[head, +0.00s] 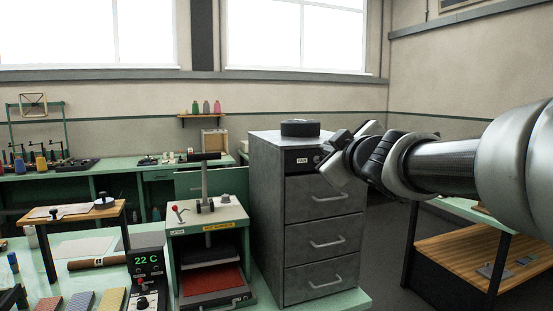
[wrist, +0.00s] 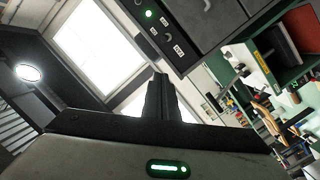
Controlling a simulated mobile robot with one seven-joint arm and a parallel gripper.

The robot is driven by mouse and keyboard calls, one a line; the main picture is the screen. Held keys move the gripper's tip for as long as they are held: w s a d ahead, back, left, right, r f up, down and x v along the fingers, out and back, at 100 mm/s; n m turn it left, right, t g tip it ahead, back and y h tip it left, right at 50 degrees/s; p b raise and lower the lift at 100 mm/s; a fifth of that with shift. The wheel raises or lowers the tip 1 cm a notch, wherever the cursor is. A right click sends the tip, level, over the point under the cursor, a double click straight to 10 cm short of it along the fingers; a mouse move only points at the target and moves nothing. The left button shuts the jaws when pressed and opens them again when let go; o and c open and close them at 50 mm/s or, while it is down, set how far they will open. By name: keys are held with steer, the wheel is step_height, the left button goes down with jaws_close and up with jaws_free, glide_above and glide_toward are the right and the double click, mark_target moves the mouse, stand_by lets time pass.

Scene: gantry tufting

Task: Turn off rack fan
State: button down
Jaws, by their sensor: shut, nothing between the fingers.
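The rack is a dark grey metal cabinet (head: 268,205) with several handled drawers. Its top front panel (head: 294,162) carries a FAN label (head: 302,161). In the wrist view a lit green lamp (wrist: 148,14) and small toggle-like controls with white labels (wrist: 178,50) show on the dark panel. A round black fan unit (head: 300,128) sits on the cabinet top. My gripper (head: 334,162) is at the panel's right end in the head view, hiding part of it. In the wrist view its fingers (wrist: 160,82) are together and empty; contact with the panel cannot be told.
A green press-like machine (head: 208,225) stands left of the cabinet. A temperature display (head: 148,262) reads 22 C at front left. A wooden-shelved bench (head: 470,250) stands at right. Floor shows between cabinet and bench.

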steer(key=shift+w+a+n+y, duration=0.25)
steer(key=shift+w+n+y, duration=0.05)
steer(key=b, duration=0.2)
glide_toward(320, 159)
steer(key=w+a+r, duration=0.4)
steer(key=w, duration=0.2)
steer(key=shift+w+d+f+b, duration=0.15)
steer(key=shift+d+f+b, duration=0.05)
steer(key=shift+d+f, duration=0.45)
steer(key=shift+w+d+f+b, duration=0.2)
steer(key=shift+d+f, duration=0.3)
steer(key=shift+f, duration=0.3)
steer(key=shift+f, duration=0.1)
